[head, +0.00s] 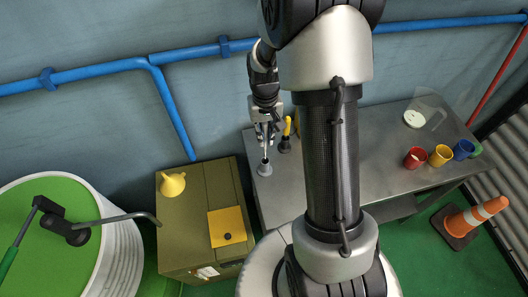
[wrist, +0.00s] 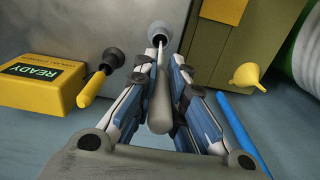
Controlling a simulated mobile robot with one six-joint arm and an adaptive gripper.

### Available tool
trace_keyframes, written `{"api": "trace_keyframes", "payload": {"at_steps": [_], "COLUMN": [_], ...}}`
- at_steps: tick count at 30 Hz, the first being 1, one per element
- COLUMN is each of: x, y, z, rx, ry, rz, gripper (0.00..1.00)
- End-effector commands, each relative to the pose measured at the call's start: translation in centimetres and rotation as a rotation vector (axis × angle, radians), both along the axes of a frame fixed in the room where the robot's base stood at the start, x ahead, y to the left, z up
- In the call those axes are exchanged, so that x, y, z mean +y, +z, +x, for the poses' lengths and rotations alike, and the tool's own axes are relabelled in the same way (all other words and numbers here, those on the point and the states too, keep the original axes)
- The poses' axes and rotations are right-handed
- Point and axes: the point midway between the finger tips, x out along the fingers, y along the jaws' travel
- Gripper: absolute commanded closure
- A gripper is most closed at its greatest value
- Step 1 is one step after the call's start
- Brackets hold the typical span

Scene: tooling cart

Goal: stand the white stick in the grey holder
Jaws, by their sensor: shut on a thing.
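The white stick (wrist: 159,98) is held between the fingers of my gripper (wrist: 166,68), which is shut on it. In the head view my gripper (head: 266,131) is above the cart top, with a short length of the stick (head: 265,153) showing below it. The stick looks close to upright. The grey holder (head: 264,169) stands directly beneath, near the left edge of the cart top; the wrist view shows it (wrist: 159,30) at the stick's far end. The stick's tip meets the holder's mouth in both views. I cannot tell how deep it sits.
A darker holder (wrist: 114,56) with a yellow-handled tool (wrist: 91,88) stands close beside the grey one. A yellow box (wrist: 42,82) is nearby. The cabinet left of the cart bears a yellow funnel (head: 173,184). Red (head: 415,157), yellow and blue mugs stand far right.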

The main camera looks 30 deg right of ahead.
Motion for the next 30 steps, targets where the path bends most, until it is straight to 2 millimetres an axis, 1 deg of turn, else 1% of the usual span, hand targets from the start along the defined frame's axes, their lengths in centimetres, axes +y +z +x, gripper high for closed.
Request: {"api": "trace_keyframes", "payload": {"at_steps": [1, 3, 6, 11, 18, 20, 26, 30], "x": [0.0, 0.0, 0.0, 0.0, 0.0, 0.0, 0.0, 0.0], "y": [-1.5, -2.7, -3.6, -4.5, -8.0, -8.2, -8.1, -8.5], "z": [-0.1, -0.1, 0.0, 0.0, 0.0, 0.0, 0.0, 0.0], "rx": [0.004, 0.002, 0.0, 0.001, 0.002, 0.0, -0.001, -0.001], "ry": [0.0, 0.0, 0.0, 0.0, 0.0, 0.001, 0.0, 0.0], "rz": [0.001, 0.001, 0.0, 0.0, 0.001, 0.0, 0.0, 0.0], "gripper": [1.0, 1.0, 1.0, 1.0, 1.0, 1.0, 1.0, 1.0]}}
